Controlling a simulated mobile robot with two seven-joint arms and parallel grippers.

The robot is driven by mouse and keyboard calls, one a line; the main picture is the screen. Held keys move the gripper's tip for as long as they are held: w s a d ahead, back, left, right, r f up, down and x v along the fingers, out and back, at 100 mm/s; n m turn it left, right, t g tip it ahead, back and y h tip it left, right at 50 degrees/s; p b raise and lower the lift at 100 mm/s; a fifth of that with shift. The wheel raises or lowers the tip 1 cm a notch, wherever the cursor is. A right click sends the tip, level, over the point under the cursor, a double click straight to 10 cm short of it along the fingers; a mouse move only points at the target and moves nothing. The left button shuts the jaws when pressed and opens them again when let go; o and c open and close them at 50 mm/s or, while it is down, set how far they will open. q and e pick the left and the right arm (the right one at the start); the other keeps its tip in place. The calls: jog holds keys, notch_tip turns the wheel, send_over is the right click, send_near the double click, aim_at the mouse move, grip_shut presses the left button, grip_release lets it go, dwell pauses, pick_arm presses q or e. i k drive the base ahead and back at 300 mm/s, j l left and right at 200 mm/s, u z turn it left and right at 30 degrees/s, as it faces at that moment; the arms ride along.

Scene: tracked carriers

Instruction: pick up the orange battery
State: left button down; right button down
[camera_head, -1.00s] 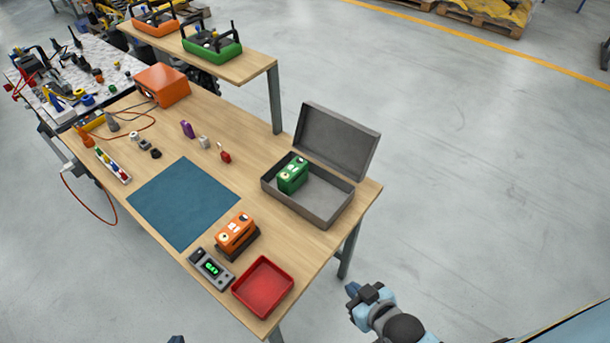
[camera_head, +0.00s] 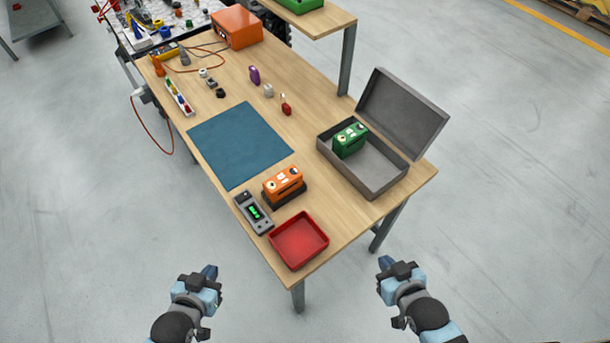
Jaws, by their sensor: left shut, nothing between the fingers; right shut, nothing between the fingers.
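The orange battery (camera_head: 283,182) sits upright in a dark base on the wooden table, between the blue mat and the red tray. My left gripper (camera_head: 210,271) is shut and empty, off the table's near left side, well short of the battery. My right gripper (camera_head: 385,263) is shut and empty, off the table's near right corner, apart from everything. A green battery (camera_head: 350,140) stands in the open grey case (camera_head: 375,184) at the table's right side.
A red tray (camera_head: 299,241) and a grey meter with a green display (camera_head: 254,212) lie close to the orange battery. The blue mat (camera_head: 239,145) is bare.

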aim_at(281, 185)
jog(key=k+j, duration=0.25)
jog(key=j, duration=0.3)
jog(key=j+z, duration=0.1)
jog(key=j, duration=0.95)
jog(key=i+j+z, duration=0.1)
jog(key=i+j, duration=0.4)
jog(key=i, duration=0.15)
